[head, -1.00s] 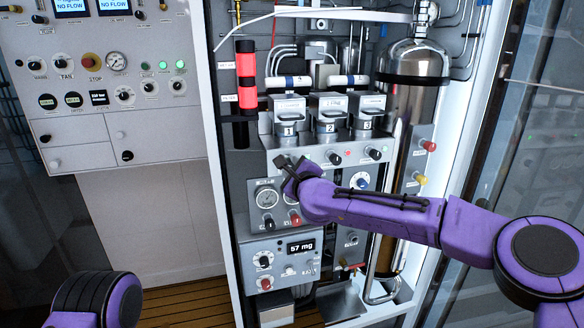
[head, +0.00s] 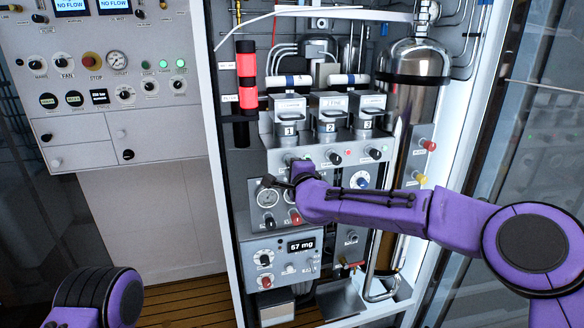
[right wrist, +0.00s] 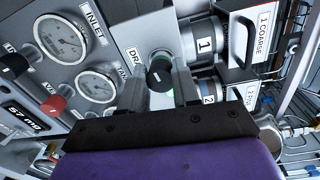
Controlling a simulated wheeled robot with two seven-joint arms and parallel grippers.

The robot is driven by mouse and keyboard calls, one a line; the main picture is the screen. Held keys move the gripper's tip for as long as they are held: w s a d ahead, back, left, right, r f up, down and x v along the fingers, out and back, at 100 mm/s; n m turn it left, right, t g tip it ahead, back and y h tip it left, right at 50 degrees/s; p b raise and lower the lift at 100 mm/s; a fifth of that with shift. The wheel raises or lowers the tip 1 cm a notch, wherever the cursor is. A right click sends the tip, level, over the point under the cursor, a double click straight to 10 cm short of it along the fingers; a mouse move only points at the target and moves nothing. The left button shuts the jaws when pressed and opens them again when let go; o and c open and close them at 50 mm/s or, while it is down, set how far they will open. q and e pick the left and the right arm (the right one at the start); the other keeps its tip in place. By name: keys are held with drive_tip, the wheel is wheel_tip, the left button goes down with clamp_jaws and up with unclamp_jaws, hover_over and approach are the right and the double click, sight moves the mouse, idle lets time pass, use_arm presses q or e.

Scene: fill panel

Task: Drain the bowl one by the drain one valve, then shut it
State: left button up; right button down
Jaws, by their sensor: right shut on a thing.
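The bowl one (head: 289,130) is a metal cup marked 1, leftmost of three in the cabinet; it also shows in the right wrist view (right wrist: 204,46). The drain one valve (right wrist: 160,72) is a black knob on the grey panel by a partly hidden DRAIN label, with a green glow at its edge. My right gripper (right wrist: 161,90) is shut on this knob, one finger on each side. In the head view my right gripper (head: 280,181) is in front of the panel below bowl one and its arm hides part of it. My left gripper is out of view.
Bowls two (head: 329,128) and three (head: 367,124) stand to the right, with black knobs below. Two gauges and a red knob (head: 295,218) sit just below my gripper. A tall metal cylinder (head: 412,100) stands right.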

idle(0.3)
drive_tip(key=c, duration=0.8)
unclamp_jaws()
drive_tip(key=shift+a, duration=0.1)
drive_tip(key=shift+c, duration=0.2)
drive_tip(key=shift+s, duration=0.1)
drive_tip(key=b+v, duration=0.4)
drive_tip(key=v, duration=0.6)
drive_tip(key=shift+s, duration=0.2)
